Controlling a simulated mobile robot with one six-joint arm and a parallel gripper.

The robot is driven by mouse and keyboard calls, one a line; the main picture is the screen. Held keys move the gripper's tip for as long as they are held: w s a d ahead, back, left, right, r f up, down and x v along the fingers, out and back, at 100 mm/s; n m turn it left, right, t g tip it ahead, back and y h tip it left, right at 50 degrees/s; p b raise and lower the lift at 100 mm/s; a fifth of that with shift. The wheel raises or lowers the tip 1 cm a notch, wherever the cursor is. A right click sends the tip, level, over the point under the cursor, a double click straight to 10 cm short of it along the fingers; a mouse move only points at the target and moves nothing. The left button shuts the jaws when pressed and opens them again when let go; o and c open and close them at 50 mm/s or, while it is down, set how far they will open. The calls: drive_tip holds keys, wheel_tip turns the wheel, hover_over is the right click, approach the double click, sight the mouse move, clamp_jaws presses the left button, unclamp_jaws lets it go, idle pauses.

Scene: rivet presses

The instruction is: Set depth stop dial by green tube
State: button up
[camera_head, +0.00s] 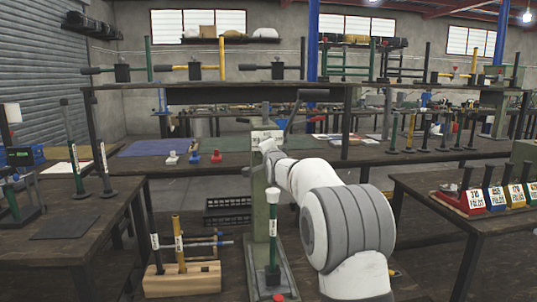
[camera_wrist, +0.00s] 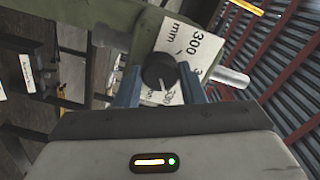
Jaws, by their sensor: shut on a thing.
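A black depth stop dial (camera_wrist: 158,72) with a white pointer mark sits on a white plate (camera_wrist: 186,42) marked "300 mm" and other partly covered numbers. Its pointer faces down in the wrist view, toward a partly hidden number near "330". My gripper (camera_wrist: 159,88) is shut on the dial, one blue finger on each side. In the head view my gripper (camera_head: 266,146) is at the upper part of the green press (camera_head: 258,207); the dial is hidden there. A green tube (camera_head: 274,240) with a pale top and an unreadable label stands upright at the press.
A wooden block (camera_head: 182,280) with dark and yellow tubes stands left of the press. Several tubes stand on the back bench. A black crate (camera_head: 228,203) is behind the press.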

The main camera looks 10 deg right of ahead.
drive_tip(key=shift+m, duration=0.3)
drive_tip(key=o, duration=1)
drive_tip(key=s, duration=0.7)
drive_tip(key=shift+s, duration=0.4)
